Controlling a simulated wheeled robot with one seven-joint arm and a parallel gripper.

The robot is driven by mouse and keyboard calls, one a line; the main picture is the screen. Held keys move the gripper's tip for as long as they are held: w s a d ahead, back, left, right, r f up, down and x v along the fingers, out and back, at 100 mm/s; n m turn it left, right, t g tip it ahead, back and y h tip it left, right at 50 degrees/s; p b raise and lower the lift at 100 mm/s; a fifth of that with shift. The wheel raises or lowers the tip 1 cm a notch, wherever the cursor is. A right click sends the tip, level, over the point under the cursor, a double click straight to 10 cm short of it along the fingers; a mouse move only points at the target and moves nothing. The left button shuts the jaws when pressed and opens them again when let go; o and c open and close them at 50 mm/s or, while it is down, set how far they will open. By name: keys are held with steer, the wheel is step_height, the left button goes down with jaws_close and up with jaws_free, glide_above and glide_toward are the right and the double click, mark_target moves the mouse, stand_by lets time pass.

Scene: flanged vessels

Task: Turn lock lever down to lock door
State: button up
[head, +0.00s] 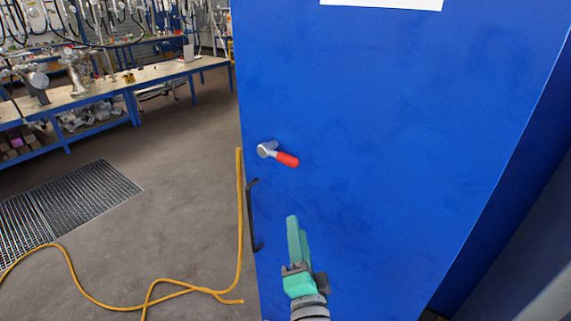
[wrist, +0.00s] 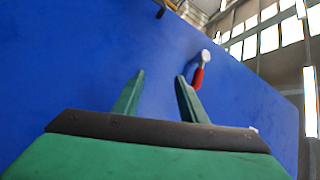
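The lock lever (head: 287,159) is on the blue door (head: 380,110) near its left edge. It has a grey metal hub and a red grip that points right and slightly down in the head view. My gripper (head: 294,222) has green fingers and is below the lever in the head view, apart from it. In the wrist view the fingers (wrist: 160,85) are spread open with nothing between them. The lever (wrist: 199,75) shows there just beyond the right fingertip; the exact gap cannot be told. A black door handle (head: 252,215) is below the lever.
A yellow hose (head: 160,283) lies on the floor left of the door. A floor grate (head: 75,200) and a long workbench (head: 150,72) with equipment are farther left. A white sheet (head: 385,3) is on the upper door. The door face around my gripper is clear.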

steer(key=m+y, duration=0.1)
steer(key=y, duration=0.1)
glide_toward(286, 164)
steer(key=shift+t, duration=0.4)
steer(key=x, duration=1.1)
steer(key=shift+w+f, duration=0.25)
steer(key=shift+f, duration=0.05)
jaws_close()
